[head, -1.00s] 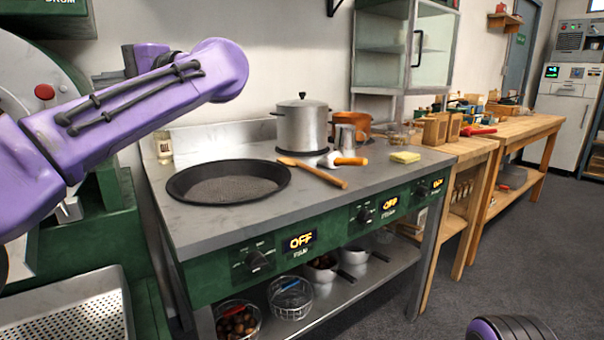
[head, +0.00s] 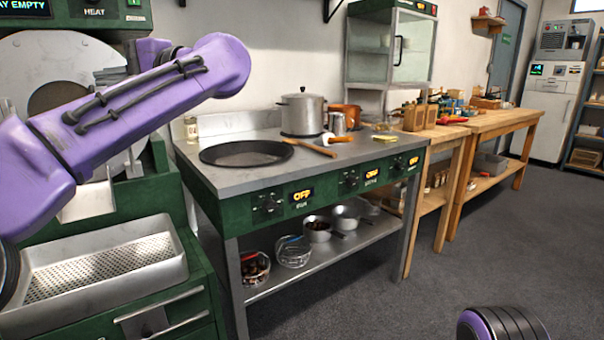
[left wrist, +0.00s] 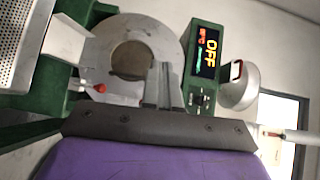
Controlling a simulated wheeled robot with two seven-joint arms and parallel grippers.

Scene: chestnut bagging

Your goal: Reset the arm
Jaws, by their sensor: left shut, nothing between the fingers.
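My left arm (head: 130,115) comes in from the left in the head view, bent at a purple joint in front of the green roasting machine. Its gripper is mostly hidden behind the arm there. In the left wrist view my left gripper (left wrist: 163,85) is shut, with its grey fingers together and nothing held. Beyond the fingers is the round metal drum front (left wrist: 122,50) of the machine, with a display (left wrist: 208,50) reading OFF beside it. A purple and black part of mine shows at the bottom right of the head view; my right gripper is out of view.
A perforated metal tray (head: 122,292) juts out below the machine. The steel stove (head: 205,175) holds a black pan (head: 245,153), a pot (head: 302,114) and a wooden spatula (head: 312,148). Wooden benches (head: 510,121) stand beyond. The grey floor at right is clear.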

